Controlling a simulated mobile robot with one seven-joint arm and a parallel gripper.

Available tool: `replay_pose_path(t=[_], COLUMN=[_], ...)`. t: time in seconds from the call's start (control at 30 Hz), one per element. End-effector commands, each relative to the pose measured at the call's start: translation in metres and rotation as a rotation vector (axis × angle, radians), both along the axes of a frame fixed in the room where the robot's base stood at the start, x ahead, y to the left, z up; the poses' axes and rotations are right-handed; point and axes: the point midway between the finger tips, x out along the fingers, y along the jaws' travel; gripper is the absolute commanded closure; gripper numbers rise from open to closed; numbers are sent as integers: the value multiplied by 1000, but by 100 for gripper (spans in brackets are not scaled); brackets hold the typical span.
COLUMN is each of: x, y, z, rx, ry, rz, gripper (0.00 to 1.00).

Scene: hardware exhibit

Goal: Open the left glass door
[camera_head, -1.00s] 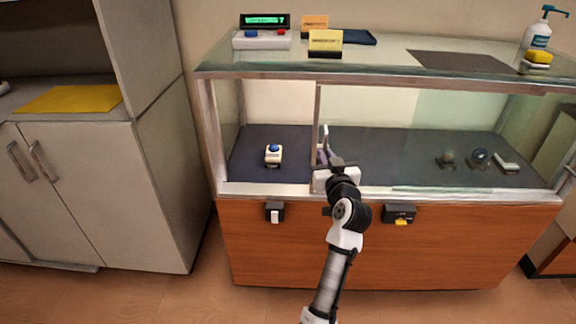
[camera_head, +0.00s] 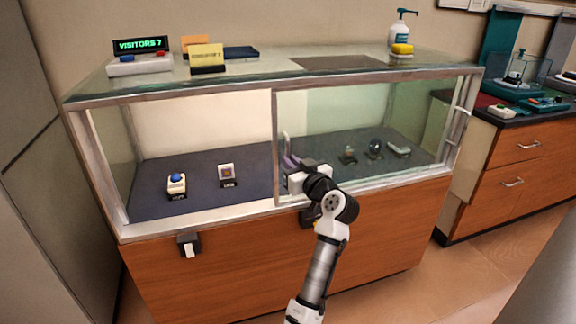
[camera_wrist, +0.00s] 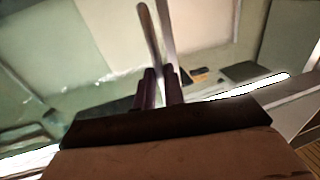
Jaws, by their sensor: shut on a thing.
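The left glass door has its metal edge post (camera_head: 276,130) near the middle of the display case, and the case's left part is open in front. A slim upright handle (camera_head: 286,143) stands just right of that post. My gripper (camera_head: 290,163) is shut on the handle. In the wrist view the two dark purple fingers of my gripper (camera_wrist: 160,80) are on either side of the handle (camera_wrist: 150,35), which rises between them. My wrist and arm hide part of the case front.
Small exhibits (camera_head: 375,148) sit behind glass at right. A black lock box (camera_head: 189,244) juts from the wooden front. A counter (camera_head: 510,150) is at right.

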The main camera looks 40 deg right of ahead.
Motion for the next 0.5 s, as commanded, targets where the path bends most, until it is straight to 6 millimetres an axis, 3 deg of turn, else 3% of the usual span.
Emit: replay_pose_path(t=[0.17,0.2,0.33,0.5], x=[2,2,1,1], y=[1,1,1,1], z=[0,0,0,0], rx=[-1,-1,-1,0], ry=[1,1,1,0], rz=[2,2,2,1], gripper=[100,84,67,67])
